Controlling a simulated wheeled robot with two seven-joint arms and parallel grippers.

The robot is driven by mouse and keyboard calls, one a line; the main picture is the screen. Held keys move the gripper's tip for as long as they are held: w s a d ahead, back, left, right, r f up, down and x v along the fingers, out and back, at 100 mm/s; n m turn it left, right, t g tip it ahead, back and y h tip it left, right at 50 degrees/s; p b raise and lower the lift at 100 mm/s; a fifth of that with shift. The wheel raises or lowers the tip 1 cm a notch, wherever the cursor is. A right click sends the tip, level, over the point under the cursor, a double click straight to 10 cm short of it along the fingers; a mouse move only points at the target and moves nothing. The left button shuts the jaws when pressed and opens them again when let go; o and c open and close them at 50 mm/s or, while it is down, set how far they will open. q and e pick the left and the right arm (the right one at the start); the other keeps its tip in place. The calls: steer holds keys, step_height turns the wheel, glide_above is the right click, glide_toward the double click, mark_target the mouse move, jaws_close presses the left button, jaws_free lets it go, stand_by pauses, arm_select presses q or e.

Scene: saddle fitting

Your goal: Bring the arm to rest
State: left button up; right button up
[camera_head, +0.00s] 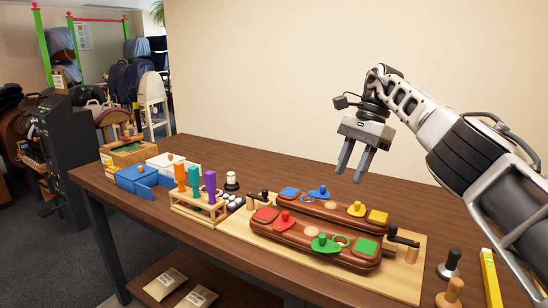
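My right gripper (350,176) hangs in the air above the back of the table, with its two fingers pointing down and apart. Nothing shows between the fingers. My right arm comes in from the right edge. Below the gripper and apart from it, two long brown padded pieces (268,235) lie on a light wooden board (238,224). My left gripper is not in view.
A yellow level (491,278) and knobbed tools (450,264) lie at the right. Packets (165,284) lie on the lower shelf. A plain wall is behind.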

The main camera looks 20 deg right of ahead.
steer(key=w+a+f+y, duration=0.1)
steer(key=a+f, duration=0.4)
steer(key=a, duration=0.1)
steer(key=w+a+f+m+y, duration=0.1)
steer(key=a+f+y, duration=0.1)
steer(key=a+f, duration=0.3)
steer(key=w+a+f+y, duration=0.1)
steer(key=a+f+y, duration=0.1)
steer(key=a+f, duration=0.3)
steer(key=shift+a+f+m+t, duration=0.15)
steer(key=shift+a+m+t, duration=0.2)
steer(key=shift+a, duration=0.9)
steer(key=s+a+f+m+t+y, duration=0.2)
steer(key=s+a+f+m+y, duration=0.15)
steer(key=a+m, duration=0.35)
steer(key=s+a+f+m+t+y, duration=0.3)
steer(key=a+m+y, duration=0.15)
steer(key=a, duration=0.45)
steer(key=s+d+f+n+t+h, duration=0.1)
steer(key=s+d+f+n+h, duration=0.3)
steer(key=s+n, duration=0.4)
steer(key=s+d+f+n+t+h, duration=0.2)
steer(key=s+d+f+n+h, duration=0.3)
steer(key=n, duration=0.8)
steer(key=s+d+f+n+t+h, duration=0.2)
steer(key=s+d+f+n+h, duration=0.2)
steer(key=s+n, duration=0.6)
steer(key=shift+s+d+f+n+h, duration=0.15)
steer(key=shift+s+f+n+h, duration=0.25)
steer(key=shift+f+h, duration=0.3)
